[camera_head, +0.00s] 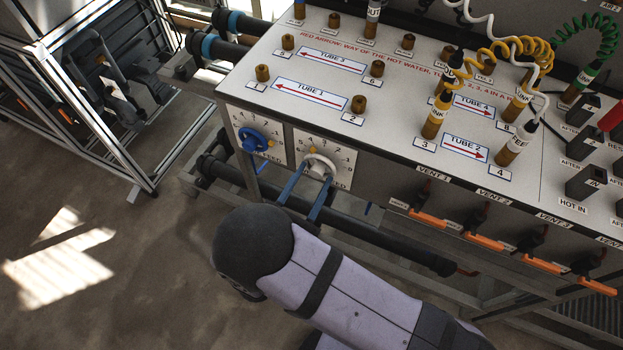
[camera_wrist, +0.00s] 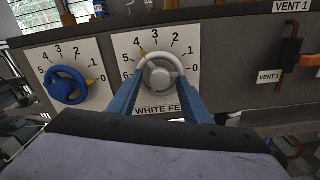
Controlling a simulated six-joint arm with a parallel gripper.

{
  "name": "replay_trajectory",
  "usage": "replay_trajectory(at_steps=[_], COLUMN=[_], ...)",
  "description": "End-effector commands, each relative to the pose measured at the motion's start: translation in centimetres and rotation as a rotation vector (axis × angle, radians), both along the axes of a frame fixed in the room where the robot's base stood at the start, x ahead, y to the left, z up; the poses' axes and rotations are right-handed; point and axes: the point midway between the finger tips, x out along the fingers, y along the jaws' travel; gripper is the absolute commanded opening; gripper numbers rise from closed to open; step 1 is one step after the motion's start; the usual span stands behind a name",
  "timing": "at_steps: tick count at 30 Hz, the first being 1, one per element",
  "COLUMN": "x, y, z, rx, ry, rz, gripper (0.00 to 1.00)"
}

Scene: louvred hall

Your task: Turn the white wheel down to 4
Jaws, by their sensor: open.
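The white wheel (camera_wrist: 160,58) sits on a white dial plate numbered 0 to 6, with "WHITE FE" readable below it. An orange mark shows at its upper left, close to the 4. The white wheel is also in the head view (camera_head: 321,160), on the front face of the bench. My gripper (camera_wrist: 160,84) is open, with one blue finger at the left and one at the right of the wheel's lower part. In the head view my gripper (camera_head: 314,180) reaches the wheel from below. I cannot tell whether the fingers touch the rim.
A blue wheel (camera_wrist: 66,86) on its own dial plate is close on the left, its orange mark near 0. Orange-handled vent valves (camera_head: 428,219) line the bench front to the right. A dark pipe (camera_head: 375,239) runs below the wheels. Open floor lies left.

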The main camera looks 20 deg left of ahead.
Motion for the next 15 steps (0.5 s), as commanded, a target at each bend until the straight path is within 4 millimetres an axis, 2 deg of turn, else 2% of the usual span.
replay_trajectory(at_steps=[5,15], x=[-0.9,-5.4], y=[0.1,0.1], z=[-0.1,-0.1], rx=[0.0,0.0], ry=[-0.001,0.0], rz=[0.003,0.005], gripper=[0.44,0.44])
